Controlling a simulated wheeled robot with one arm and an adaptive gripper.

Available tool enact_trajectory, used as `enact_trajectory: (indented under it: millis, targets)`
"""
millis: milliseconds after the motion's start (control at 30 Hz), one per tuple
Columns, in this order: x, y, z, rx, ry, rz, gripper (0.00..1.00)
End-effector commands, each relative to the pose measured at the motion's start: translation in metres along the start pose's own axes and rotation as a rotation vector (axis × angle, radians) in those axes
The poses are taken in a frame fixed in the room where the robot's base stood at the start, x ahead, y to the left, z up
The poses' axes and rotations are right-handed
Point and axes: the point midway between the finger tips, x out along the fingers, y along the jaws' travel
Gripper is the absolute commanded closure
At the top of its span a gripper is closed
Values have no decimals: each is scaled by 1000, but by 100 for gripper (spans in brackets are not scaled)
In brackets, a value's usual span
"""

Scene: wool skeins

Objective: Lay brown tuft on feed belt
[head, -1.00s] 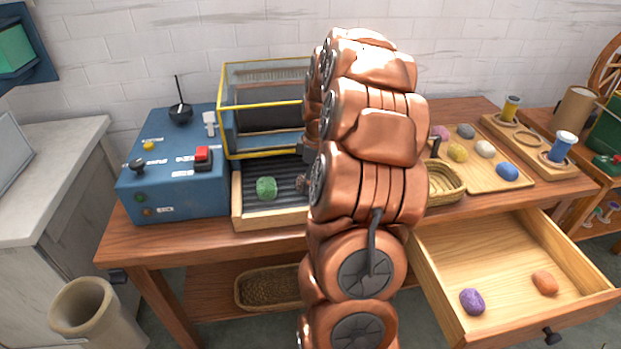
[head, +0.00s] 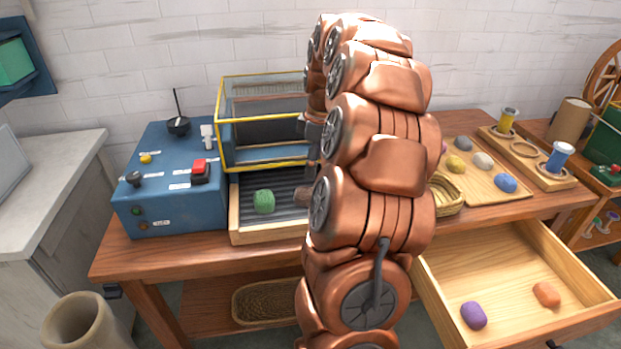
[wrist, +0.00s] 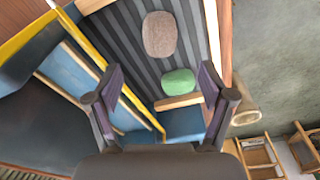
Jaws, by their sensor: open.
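The brown tuft (wrist: 160,34) lies on the dark ribbed feed belt (wrist: 130,42) in the wrist view. In the head view the brown tuft (head: 302,196) shows only in part beside my arm. A green tuft (wrist: 178,82) lies on the same belt near its wooden end rail, apart from the brown one. It also shows in the head view (head: 264,201). My gripper (wrist: 160,70) is open, with nothing between its fingers, and is above the belt. In the head view my arm hides most of the gripper.
A yellow-framed clear guard (head: 220,125) stands behind the belt, and a blue control box (head: 172,195) is at its left. A wooden tray (head: 490,187) with several tufts is at right. An open drawer (head: 510,270) holds purple and orange tufts.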

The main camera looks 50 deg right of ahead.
Motion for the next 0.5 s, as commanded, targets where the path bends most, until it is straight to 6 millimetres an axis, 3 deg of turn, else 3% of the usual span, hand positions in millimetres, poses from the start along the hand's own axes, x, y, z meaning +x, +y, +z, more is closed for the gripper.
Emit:
enact_trajectory:
  millis: [200, 500]
  targets:
    - [-21, 0, 0, 0, -1, 0, 19]
    - [-27, -1, -1, 0, -1, 1, 19]
